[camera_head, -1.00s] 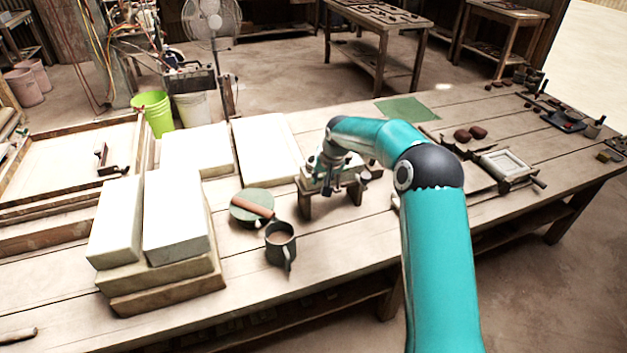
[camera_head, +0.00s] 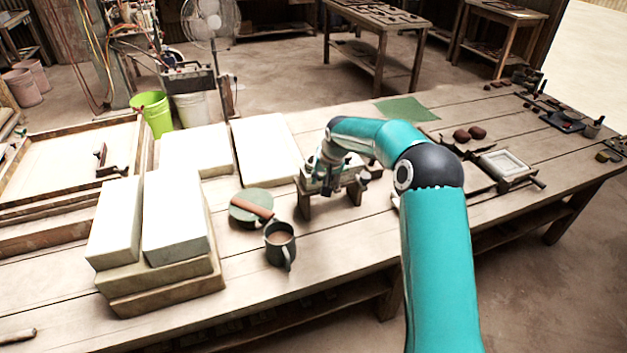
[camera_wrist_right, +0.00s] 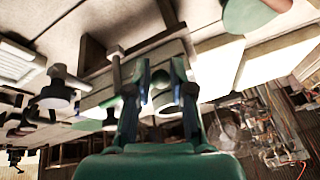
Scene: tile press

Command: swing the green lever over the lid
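The tile press (camera_head: 305,206) stands on the workbench in the middle of the head view, on dark wooden legs with a pale metal top. My right gripper (camera_head: 309,184) is at its left end, pointing down, and hides part of the press. In the right wrist view the two fingers (camera_wrist_right: 162,72) are apart. I cannot make out the lever's arm or the lid clearly in the head view. My left gripper is not in view.
A round green piece with a brown roller (camera_head: 251,207) and a dark mug (camera_head: 280,244) stand left of the press. White blocks (camera_head: 178,218) are stacked further left. A small framed tile mould (camera_head: 505,165) lies to the right. The bench front by the press is clear.

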